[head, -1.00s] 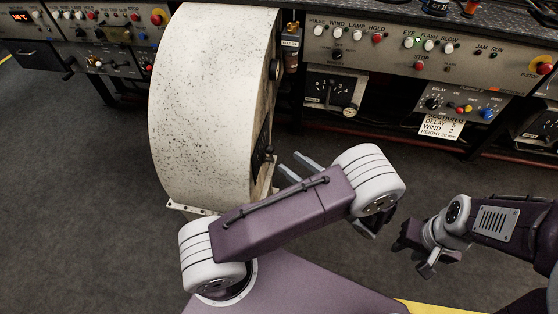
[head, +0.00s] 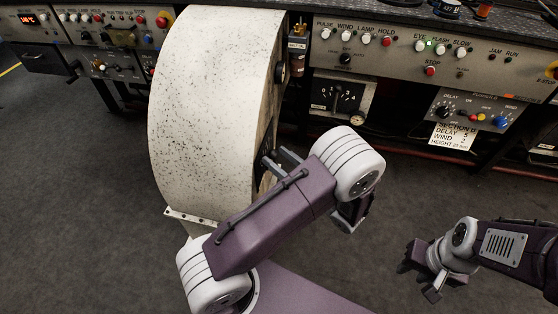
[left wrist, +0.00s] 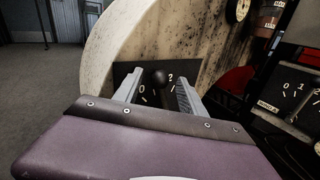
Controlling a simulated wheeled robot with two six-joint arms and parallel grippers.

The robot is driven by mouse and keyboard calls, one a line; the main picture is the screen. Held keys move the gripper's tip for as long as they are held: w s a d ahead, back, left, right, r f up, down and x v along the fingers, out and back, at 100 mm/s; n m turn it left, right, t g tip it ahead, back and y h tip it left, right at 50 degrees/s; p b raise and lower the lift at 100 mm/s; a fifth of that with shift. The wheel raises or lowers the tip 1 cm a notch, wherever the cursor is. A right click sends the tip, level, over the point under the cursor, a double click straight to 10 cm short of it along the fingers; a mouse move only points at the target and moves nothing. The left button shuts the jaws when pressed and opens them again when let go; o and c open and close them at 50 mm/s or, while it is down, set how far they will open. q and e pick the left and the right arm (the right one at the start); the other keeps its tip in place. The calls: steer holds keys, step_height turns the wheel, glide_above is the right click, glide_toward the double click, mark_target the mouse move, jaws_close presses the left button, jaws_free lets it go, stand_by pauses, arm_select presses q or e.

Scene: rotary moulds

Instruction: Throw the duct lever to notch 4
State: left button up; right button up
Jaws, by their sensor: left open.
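A lever with a round black knob (left wrist: 160,77) stands in front of a dark plate (left wrist: 126,72) on the side of the large speckled drum. The plate shows a 0 on the left and a partly hidden figure on the right. My left gripper (left wrist: 158,90) is open, with one finger on each side of the knob. In the head view my left gripper (head: 277,160) is at the drum's right side, where my arm hides much of the plate. Which notch the lever is at cannot be told. My right gripper (head: 424,270) hangs low at the right, away from the drum.
The speckled drum (head: 210,110) stands left of my left arm. A separate dial box (head: 343,97) sits under the button panel (head: 420,50). A paper card (head: 453,135) reads delay 5, wind 2. Dark floor lies clear at the left.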

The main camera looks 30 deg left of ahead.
arm_select(q)
jaws_close()
stand_by(1.4)
